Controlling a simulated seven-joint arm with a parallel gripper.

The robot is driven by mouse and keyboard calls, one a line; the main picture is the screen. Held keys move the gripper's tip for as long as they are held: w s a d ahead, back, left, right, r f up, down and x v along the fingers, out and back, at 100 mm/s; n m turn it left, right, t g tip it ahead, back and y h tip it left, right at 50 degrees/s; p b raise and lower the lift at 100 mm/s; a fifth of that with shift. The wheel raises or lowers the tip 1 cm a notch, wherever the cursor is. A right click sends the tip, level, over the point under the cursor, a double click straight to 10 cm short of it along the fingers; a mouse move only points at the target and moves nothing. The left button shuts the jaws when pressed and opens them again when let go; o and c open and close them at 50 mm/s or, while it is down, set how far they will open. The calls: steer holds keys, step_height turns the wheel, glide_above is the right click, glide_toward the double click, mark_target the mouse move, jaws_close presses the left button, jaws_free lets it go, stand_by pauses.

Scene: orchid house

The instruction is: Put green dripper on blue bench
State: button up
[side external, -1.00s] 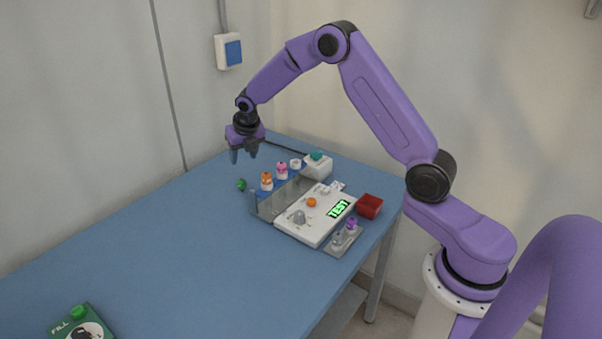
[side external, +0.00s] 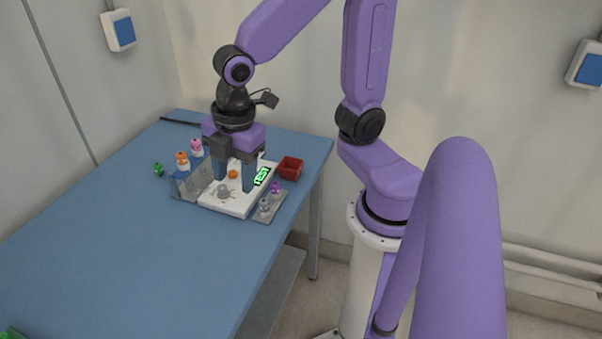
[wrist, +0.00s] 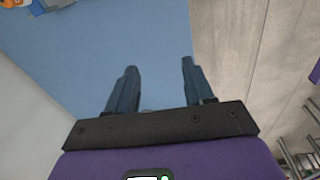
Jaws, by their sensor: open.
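A small green piece, which looks like the green dripper (side external: 158,169), lies on the blue bench (side external: 110,235), left of the orange-topped piece. It is too small to make out its details, and I cannot pick it out in the wrist view. My gripper (side external: 235,181) is open, fingers down, over or in front of the white TEST panel, to the right of the green piece. I see nothing between its fingers, which also show in the wrist view (wrist: 156,78) with blue bench surface beyond them.
The white panel (side external: 244,203) has an orange knob (side external: 233,174) and a grey knob. Orange-topped (side external: 182,159) and pink-topped (side external: 197,147) pieces stand left of it. A grey tray with purple and grey pieces and a red box (side external: 290,167) stand right. The bench's front is mostly clear.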

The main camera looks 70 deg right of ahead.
steer(key=s+d+m+g, duration=0.1)
steer(key=s+d+m, duration=0.3)
steer(key=s, duration=0.7)
steer(key=shift+s+f+m, duration=0.15)
steer(key=shift+f+m, duration=0.05)
steer(key=shift+m, duration=0.1)
